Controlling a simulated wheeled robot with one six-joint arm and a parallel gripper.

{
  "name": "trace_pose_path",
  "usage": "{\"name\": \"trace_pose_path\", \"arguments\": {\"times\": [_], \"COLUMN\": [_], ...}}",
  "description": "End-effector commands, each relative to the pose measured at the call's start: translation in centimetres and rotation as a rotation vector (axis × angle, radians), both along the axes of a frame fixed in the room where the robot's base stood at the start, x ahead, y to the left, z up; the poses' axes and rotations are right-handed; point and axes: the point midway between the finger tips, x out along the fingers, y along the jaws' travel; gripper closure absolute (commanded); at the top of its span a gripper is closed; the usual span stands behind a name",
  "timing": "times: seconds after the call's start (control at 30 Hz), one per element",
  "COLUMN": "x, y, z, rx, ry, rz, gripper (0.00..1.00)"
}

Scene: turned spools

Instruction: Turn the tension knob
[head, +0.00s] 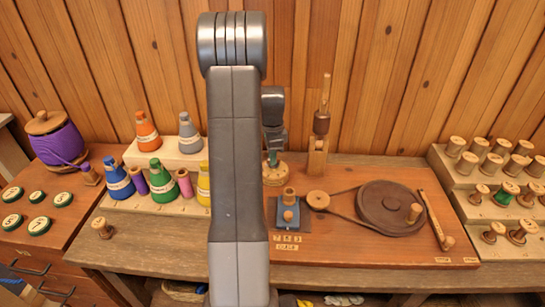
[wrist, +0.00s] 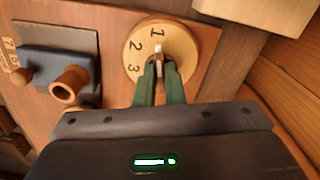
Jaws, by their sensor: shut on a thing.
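The tension knob is a round wooden dial (wrist: 192,42) marked 1, 2 and 3, with a raised grip across its middle. My gripper (wrist: 159,76) has its green fingers shut on this grip. A pale pointer (wrist: 158,49) shows between the fingertips, towards the 1. In the head view the dial (head: 284,180) is partly hidden behind my arm, and my gripper (head: 274,150) comes down on it from above. The fingers and my arm hide much of the dial's near side.
Left of the dial in the wrist view stands a blue block (wrist: 50,66) with wooden pegs. In the head view a belt joins a small pulley (head: 318,200) to a big brown wheel (head: 388,206). Coloured thread cones (head: 156,178) stand left of my arm.

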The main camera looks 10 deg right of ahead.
Motion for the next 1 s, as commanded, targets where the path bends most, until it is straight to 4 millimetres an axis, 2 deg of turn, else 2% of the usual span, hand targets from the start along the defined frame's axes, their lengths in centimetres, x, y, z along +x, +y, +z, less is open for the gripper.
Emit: {"name": "trace_pose_path", "arguments": {"times": [0.53,0.57,0.6,0.67,1.0], "x": [0.13,0.13,0.12,0.10,0.07], "y": [-0.05,-0.05,-0.04,-0.04,-0.02], "z": [0.17,0.17,0.16,0.14,0.45], "rx": [-0.002,-0.001,-0.001,-0.001,-0.001], "ry": [-0.004,-0.004,-0.004,-0.003,-0.002], "rz": [-0.023,-0.023,-0.023,-0.023,-0.022], "gripper": [1.00,0.85,0.77,0.69,0.69]}}
